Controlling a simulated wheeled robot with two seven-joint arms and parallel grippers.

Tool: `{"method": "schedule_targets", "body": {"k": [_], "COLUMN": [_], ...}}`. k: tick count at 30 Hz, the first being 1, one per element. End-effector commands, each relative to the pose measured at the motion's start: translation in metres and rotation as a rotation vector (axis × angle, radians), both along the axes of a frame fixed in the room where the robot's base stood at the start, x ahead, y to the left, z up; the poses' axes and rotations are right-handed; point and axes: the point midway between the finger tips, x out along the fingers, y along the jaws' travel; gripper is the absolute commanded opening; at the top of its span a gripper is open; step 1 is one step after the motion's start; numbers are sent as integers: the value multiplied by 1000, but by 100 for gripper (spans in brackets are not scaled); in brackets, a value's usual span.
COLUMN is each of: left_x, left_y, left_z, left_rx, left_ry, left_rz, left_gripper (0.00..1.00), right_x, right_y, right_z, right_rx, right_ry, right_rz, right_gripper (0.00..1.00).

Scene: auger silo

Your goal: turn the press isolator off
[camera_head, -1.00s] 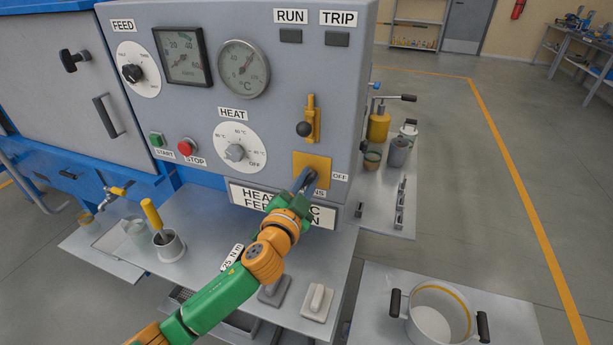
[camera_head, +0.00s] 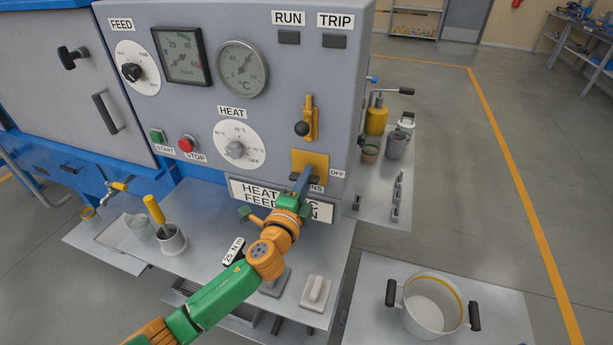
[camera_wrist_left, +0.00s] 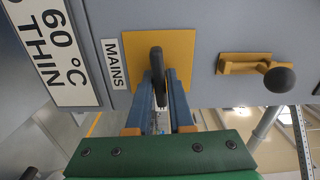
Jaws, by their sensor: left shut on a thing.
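The isolator is a yellow plate (camera_head: 304,158) with a black handle, low on the right of the grey panel. An OFF label (camera_head: 338,173) is at its right, and a MAINS label (camera_wrist_left: 116,64) shows in the left wrist view. My left gripper (camera_head: 302,178) is at the plate. In the left wrist view, its blue-grey fingers (camera_wrist_left: 160,88) are shut on the black handle (camera_wrist_left: 157,62), one on each side. The handle's length runs up and down in that view, which is sideways across the panel. The fingers partly hide the handle in the head view. My right gripper is not in view.
Above the plate, a yellow lever with a black knob (camera_head: 302,129) sticks out close by. The HEAT dial (camera_head: 235,149) and red STOP button (camera_head: 187,143) are to the left. A shelf below holds a pot with a yellow-handled tool (camera_head: 172,243). A white pan (camera_head: 433,304) stands lower right.

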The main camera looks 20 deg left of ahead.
Motion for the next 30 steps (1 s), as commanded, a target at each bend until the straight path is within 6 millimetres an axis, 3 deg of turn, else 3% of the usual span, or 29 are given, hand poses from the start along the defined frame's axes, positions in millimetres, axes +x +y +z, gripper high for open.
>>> {"method": "schedule_targets", "body": {"k": [22, 23, 25, 30], "left_x": [0, 0, 0, 0], "left_y": [0, 0, 0, 0], "left_z": [-1, -1, -1, -1], "left_rx": [76, 76, 76, 76], "left_ry": [-2, -2, -2, -2], "left_rz": [0, 0, 0, 0], "left_gripper": [0, 25, 44, 46], "right_x": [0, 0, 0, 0], "right_y": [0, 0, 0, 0], "right_z": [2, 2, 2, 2], "right_rx": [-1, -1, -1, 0], "right_ry": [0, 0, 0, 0], "right_rz": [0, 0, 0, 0], "right_gripper": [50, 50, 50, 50]}}
